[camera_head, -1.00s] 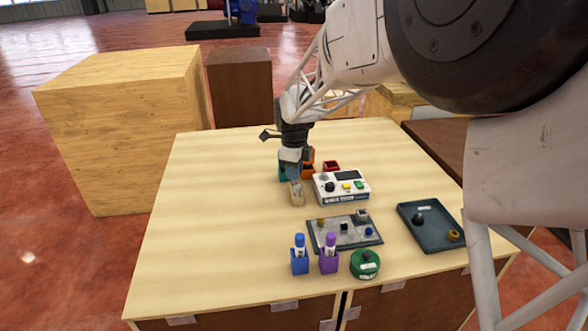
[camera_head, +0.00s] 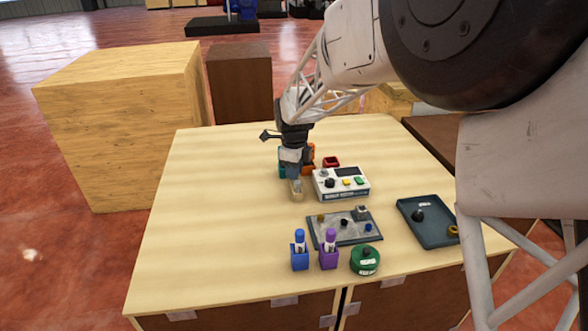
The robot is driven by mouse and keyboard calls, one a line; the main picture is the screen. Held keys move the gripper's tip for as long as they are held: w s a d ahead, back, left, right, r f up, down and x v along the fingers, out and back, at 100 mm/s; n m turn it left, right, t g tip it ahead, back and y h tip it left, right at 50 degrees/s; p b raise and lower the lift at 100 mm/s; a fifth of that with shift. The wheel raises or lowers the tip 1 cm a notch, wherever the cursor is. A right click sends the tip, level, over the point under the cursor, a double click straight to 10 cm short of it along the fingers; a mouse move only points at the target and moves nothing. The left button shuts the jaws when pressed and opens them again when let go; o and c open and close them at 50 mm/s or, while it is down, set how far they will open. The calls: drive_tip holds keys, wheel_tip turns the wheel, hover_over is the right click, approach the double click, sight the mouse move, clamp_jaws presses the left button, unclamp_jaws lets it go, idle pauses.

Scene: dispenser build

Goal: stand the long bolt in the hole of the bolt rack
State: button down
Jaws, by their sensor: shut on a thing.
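My gripper (camera_head: 295,177) points down near the middle of the table, at the back of a small tan block (camera_head: 297,196) that looks like the bolt rack. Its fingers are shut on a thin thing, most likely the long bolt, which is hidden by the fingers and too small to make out. The fingertips overlap the top of the tan block in the picture. I cannot tell whether the bolt is in the hole or above it.
A white control box (camera_head: 341,191) stands right of the tan block. Teal, orange and red bins (camera_head: 331,162) are behind. In front are a grey plate with small parts (camera_head: 330,236), blue and purple holders (camera_head: 300,260), a green round container (camera_head: 365,266) and a dark tray (camera_head: 435,235). The table's left is clear.

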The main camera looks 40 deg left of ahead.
drive_tip(key=shift+f, duration=0.45)
drive_tip(key=c, duration=0.9)
unclamp_jaws()
drive_tip(key=shift+c, duration=0.2)
drive_tip(key=shift+r, duration=0.15)
drive_tip(key=shift+r, duration=3.35)
drive_tip(key=shift+d, duration=0.1)
